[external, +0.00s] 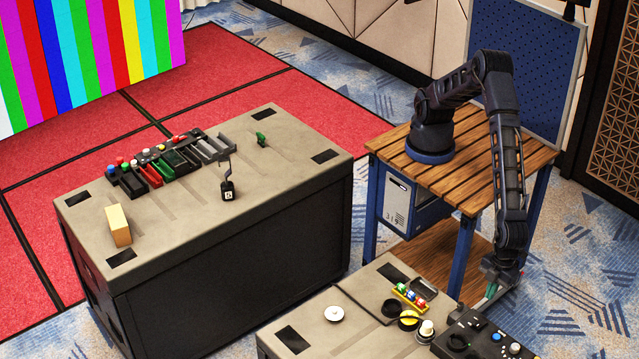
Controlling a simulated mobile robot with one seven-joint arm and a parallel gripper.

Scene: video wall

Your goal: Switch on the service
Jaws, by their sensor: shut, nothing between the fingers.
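A black control panel (470,333) with small knobs and a blue round part lies at the lower right, on the near case, cut off by the picture's bottom edge. Which of its parts is the service switch is too small to tell. My arm reaches down from the slatted wooden table, and my gripper (491,290) hangs just above and behind the panel's far edge. It is shut and empty. Its fingertips are small here, and I cannot tell whether they touch anything.
The near case (300,322) also carries a yellow tray (408,299) of coloured pieces, a white disc (334,314) and a cream knob (427,328). A larger case (270,190) at left holds coloured items, a yellow block (118,225) and a small black tagged object (228,190).

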